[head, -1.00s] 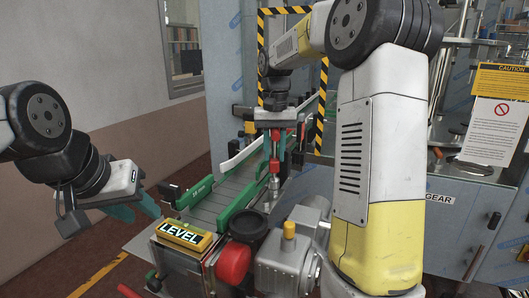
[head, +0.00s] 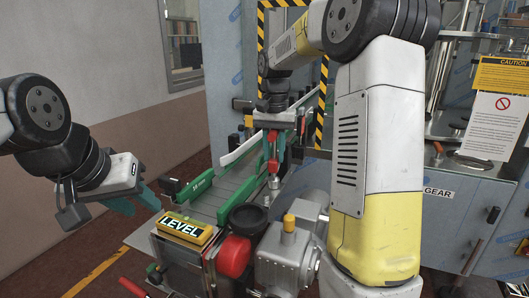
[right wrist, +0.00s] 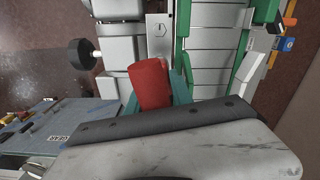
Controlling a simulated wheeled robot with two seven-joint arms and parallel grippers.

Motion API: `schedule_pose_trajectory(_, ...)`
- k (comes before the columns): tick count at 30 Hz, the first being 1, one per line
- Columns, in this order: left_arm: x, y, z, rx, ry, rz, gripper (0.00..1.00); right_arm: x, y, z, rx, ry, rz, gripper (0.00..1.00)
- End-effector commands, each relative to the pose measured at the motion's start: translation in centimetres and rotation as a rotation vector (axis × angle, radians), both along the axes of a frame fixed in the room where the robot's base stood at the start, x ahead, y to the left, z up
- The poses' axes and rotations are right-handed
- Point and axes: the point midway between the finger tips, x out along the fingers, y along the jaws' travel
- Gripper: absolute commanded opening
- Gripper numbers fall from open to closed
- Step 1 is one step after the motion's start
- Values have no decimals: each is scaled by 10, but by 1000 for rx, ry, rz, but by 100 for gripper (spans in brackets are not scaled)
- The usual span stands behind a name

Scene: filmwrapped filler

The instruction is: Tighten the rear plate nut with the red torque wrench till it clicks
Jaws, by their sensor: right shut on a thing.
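My right gripper (head: 276,126) is shut on the red torque wrench (head: 272,150), above the green-railed conveyor. The wrench hangs roughly upright with its metal lower end (head: 273,183) pointing down. In the right wrist view the wrench's red handle (right wrist: 150,83) sits between the teal fingers (right wrist: 180,88). My left gripper (head: 133,201) is at the left with teal fingers apart and empty, away from the wrench. I cannot make out the rear plate nut; whether the wrench's lower end touches it cannot be told.
A yellow LEVEL box (head: 186,229) sits at the conveyor's near end, beside a red round part (head: 234,257) and a grey motor housing (head: 288,255). A steel cabinet (head: 455,215) stands right. A red-handled tool (head: 131,287) shows at the bottom edge. Open floor lies left.

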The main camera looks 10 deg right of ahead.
Motion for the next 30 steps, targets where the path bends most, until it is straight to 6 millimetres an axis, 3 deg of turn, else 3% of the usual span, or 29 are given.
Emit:
schedule_pose_trajectory(11, 0, 0, 0, 0, 0, 0, 36, 1, 1, 1, 1, -3, -68, 0)
schedule_pose_trajectory(19, 0, 0, 0, 0, 0, 0, 36, 1, 2, 1, 0, -2, -317, 0)
schedule_pose_trajectory(30, 0, 0, 0, 0, 0, 0, 36, 2, 2, 1, 1, -2, -381, 0)
